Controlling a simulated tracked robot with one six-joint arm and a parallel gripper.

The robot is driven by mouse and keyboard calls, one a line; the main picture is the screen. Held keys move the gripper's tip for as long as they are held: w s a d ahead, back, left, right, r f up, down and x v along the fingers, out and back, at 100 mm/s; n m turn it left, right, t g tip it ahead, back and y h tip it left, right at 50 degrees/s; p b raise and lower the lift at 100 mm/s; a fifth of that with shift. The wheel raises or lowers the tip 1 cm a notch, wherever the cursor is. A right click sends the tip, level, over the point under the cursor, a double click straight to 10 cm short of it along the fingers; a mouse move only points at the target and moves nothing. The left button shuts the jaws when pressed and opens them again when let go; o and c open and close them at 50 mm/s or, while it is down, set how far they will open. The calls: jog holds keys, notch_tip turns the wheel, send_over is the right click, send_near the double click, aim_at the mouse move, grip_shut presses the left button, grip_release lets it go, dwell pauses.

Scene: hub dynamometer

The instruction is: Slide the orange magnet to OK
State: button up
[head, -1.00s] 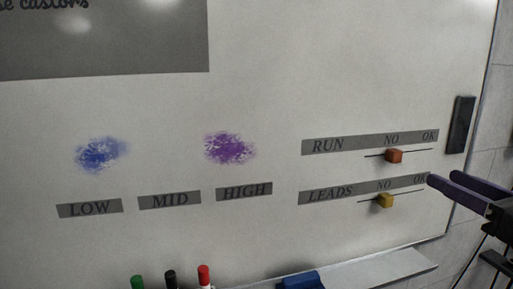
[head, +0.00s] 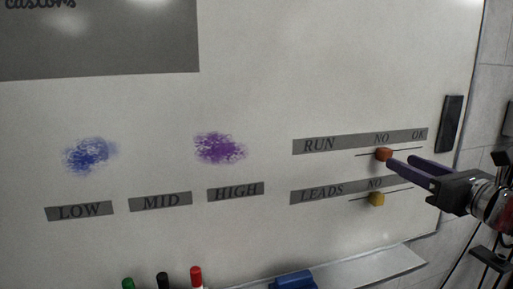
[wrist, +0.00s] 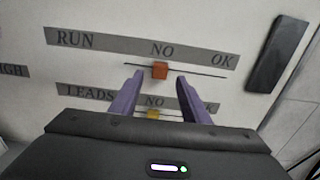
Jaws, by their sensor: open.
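The orange magnet (head: 383,154) sits on the thin track line of the RUN row, below NO and left of OK (head: 418,134). It also shows in the wrist view (wrist: 160,70), just beyond and between my fingertips. My gripper (head: 399,162) is open, its two purple fingers pointing at the board beside the orange magnet. In the wrist view its fingers (wrist: 159,76) stand apart with the left one nearer the magnet. I cannot tell whether either finger touches it.
A yellow magnet (head: 376,199) sits on the LEADS line below, under NO. The LEADS row's OK is hidden by my gripper in the head view. A dark block (head: 450,124) is at the board's right edge. A tray (head: 370,268) with a blue eraser (head: 293,281) runs below.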

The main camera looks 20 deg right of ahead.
aim_at(389, 155)
jog(key=shift+w+a, duration=0.1)
jog(key=shift+w, duration=2.8)
jog(key=shift+c, duration=0.4)
grip_shut()
